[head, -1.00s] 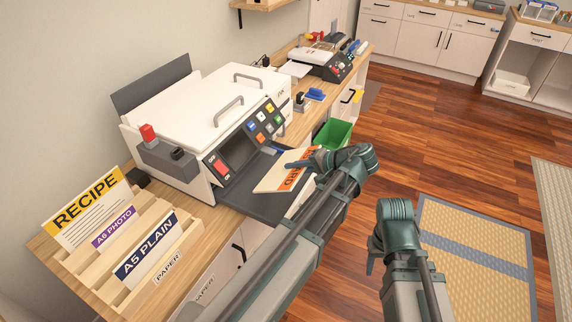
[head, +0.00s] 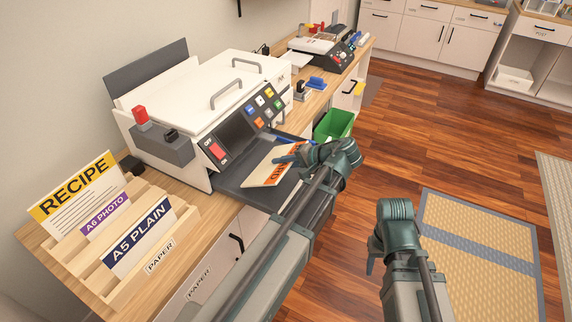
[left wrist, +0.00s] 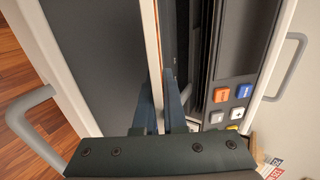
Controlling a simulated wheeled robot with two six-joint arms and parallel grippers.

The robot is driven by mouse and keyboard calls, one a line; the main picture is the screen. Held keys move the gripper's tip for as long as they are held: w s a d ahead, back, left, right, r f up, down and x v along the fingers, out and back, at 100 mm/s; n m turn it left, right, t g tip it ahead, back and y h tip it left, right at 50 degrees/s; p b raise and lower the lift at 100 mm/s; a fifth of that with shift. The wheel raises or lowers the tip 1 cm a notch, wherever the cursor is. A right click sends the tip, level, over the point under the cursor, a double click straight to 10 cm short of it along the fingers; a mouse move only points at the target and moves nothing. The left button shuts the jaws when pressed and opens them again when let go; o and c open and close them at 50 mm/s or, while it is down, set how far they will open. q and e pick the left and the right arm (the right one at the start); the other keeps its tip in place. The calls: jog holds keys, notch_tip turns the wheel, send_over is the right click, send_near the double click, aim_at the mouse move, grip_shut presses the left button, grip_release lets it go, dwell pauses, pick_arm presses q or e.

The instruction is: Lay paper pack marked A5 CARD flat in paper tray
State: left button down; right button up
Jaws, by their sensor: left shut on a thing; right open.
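The cream paper pack with an orange stripe (head: 262,173) is in my left gripper (head: 290,160), over the dark paper tray (head: 232,190) at the front of the white machine. Its lettering is partly hidden and upside down. I cannot tell whether the pack touches the tray. In the left wrist view the pack (left wrist: 153,50) shows nearly edge-on between the fingers (left wrist: 158,108). My right gripper (head: 373,258) hangs open and empty above the floor, right of the counter.
The white machine (head: 180,95) with its button panel stands behind the tray. A wooden rack (head: 80,262) with RECIPE, A6 PHOTO and A5 PLAIN packs is at the left. A green bin (head: 334,124) stands beyond my left gripper. Floor on the right is open.

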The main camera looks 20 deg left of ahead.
aim_at(260, 165)
pick_arm(q)
jog(key=shift+a+f+b, duration=0.3)
jog(key=shift+a+f, duration=0.05)
jog(key=shift+f, duration=0.25)
jog(key=shift+b+x, duration=1.05)
jog(key=shift+x, duration=1.25)
jog(key=shift+w+a+r, duration=0.1)
jog(key=shift+a+r, duration=0.1)
jog(key=shift+a, duration=0.25)
jog(key=shift+a+f, duration=0.1)
jog(key=shift+a, duration=0.95)
jog(key=shift+c, duration=1.5)
grip_release()
